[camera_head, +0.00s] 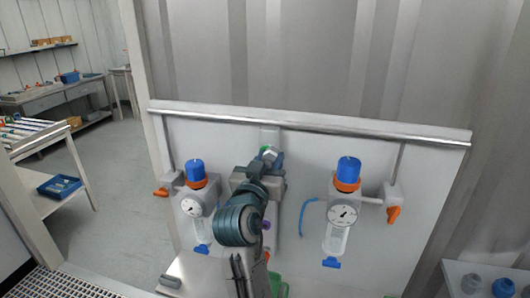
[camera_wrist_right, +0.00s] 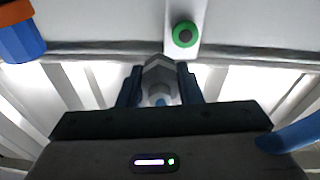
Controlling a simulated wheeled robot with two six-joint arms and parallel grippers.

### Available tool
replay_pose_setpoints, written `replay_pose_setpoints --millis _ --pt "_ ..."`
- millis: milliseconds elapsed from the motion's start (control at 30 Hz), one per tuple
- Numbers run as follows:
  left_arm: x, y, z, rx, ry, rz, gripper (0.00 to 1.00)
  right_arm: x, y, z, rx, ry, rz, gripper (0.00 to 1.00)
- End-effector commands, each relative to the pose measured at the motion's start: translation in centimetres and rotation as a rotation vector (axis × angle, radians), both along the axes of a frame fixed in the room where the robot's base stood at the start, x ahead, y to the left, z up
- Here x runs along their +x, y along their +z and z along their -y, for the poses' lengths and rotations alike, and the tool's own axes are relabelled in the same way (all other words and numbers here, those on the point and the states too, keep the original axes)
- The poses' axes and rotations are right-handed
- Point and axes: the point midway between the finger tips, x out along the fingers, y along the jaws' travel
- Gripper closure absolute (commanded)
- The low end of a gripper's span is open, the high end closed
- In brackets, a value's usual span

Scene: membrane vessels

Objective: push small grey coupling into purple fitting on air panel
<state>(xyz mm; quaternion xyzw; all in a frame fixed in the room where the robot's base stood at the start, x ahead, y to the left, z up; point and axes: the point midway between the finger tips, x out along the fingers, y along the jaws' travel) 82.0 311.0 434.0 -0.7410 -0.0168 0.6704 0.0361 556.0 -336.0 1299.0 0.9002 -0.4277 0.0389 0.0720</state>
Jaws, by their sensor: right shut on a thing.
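My right gripper (camera_head: 268,160) is raised in front of the upper middle of the white air panel (camera_head: 300,160). In the right wrist view its fingers (camera_wrist_right: 160,88) are shut on a small grey coupling (camera_wrist_right: 159,72), which points toward the panel. A green ring with a dark centre (camera_wrist_right: 185,35) sits on the panel just beyond and to the right of the coupling, apart from it in that view. The purple fitting (camera_head: 267,224) shows low on the panel's middle strip, partly hidden by my right arm. My left gripper is not in view.
Two blue-capped regulators with gauges flank the arm, left (camera_head: 196,170) and right (camera_head: 347,171). Orange valve handles (camera_head: 393,214) stick out at the sides. A blue hose (camera_head: 304,213) hangs beside the right regulator. A metal rail (camera_head: 300,124) runs along the panel's top.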

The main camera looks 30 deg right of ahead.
Motion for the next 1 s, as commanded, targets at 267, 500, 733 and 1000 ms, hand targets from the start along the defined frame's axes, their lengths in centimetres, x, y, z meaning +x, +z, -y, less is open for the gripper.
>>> replay_pose_setpoints --millis 267,500,733,1000 --pt "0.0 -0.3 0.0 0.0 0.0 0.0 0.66 0.6 -2.3 -3.7 0.167 0.054 -0.017 1.0" --pt "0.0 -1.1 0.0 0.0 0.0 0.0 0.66 1.9 -1.8 -2.3 0.166 0.055 -0.005 1.0" --pt "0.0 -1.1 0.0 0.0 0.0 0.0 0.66 2.8 -1.6 -1.4 0.168 0.055 -0.008 1.0" --pt "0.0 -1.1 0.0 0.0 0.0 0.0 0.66 3.0 -1.7 -1.2 0.169 0.056 -0.008 1.0"
